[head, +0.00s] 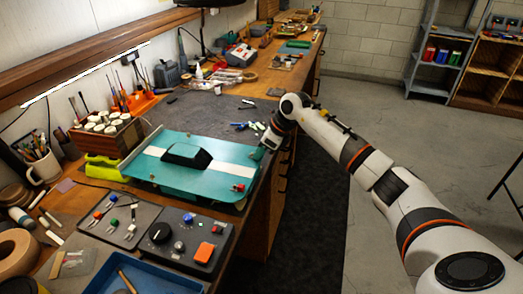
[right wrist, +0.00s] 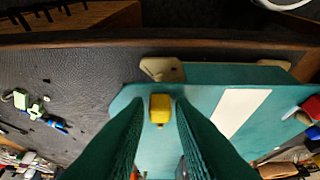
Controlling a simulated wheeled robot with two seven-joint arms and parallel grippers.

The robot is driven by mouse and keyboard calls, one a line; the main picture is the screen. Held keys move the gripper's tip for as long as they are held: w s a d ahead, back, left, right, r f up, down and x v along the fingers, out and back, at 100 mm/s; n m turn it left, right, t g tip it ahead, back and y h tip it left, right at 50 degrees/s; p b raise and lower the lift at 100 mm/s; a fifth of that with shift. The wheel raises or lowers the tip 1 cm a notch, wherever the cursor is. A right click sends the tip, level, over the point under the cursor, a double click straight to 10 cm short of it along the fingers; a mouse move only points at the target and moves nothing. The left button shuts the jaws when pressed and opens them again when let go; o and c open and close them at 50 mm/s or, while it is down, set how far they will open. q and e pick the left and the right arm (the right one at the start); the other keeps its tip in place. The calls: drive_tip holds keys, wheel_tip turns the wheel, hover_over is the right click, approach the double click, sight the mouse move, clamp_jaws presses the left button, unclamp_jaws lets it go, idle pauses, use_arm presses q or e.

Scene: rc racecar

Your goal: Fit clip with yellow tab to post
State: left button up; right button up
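The teal car body shell (head: 220,181) with a white stripe lies on the workbench; it also fills the middle of the right wrist view (right wrist: 200,98). A yellow tab (right wrist: 160,108) shows near the shell's edge in the right wrist view, between my right fingertips. My right gripper (head: 259,151) is low over the shell's far right corner. In the right wrist view its green fingers (right wrist: 160,110) stand apart, with a narrow gap on each side of the tab. The clip below the tab and any post under it are hidden. My left gripper is not in view.
A red-tabbed clip (head: 238,187) sits at the shell's near right corner. A grey tray (head: 131,238) holds several coloured clips. Small green and blue parts (head: 243,125) lie beyond the shell. A controller (head: 190,240) and blue tray (head: 150,275) are in front.

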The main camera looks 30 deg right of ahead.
drive_tip(key=shift+o, duration=1.4)
drive_tip(key=b+v, duration=0.2)
drive_tip(key=v, duration=1)
